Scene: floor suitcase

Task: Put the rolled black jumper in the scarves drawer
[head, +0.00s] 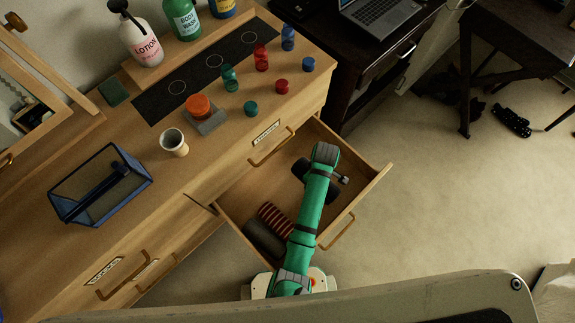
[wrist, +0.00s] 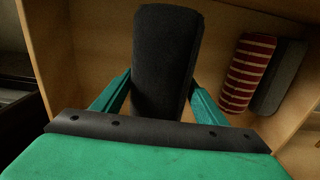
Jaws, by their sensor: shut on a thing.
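The rolled black jumper (wrist: 166,60) is between the two green fingers of my gripper (wrist: 162,84) in the wrist view, and the gripper is shut on it. In the head view the jumper (head: 301,170) shows as a dark roll partly hidden behind my green arm, over the far part of an open drawer (head: 243,190). I cannot tell whether it touches the drawer floor. I cannot read the open drawer's label. A red-striped roll (head: 275,219) and a dark grey roll (head: 264,238) lie side by side in the drawer's near left part; both also show in the wrist view.
A shut drawer with a label (head: 266,132) is above the open one, and another labelled drawer (head: 105,268) is at the left. The dresser top holds a blue basket (head: 75,197), a cup (head: 174,142) and several bottles. Carpet (head: 430,200) is clear on the right.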

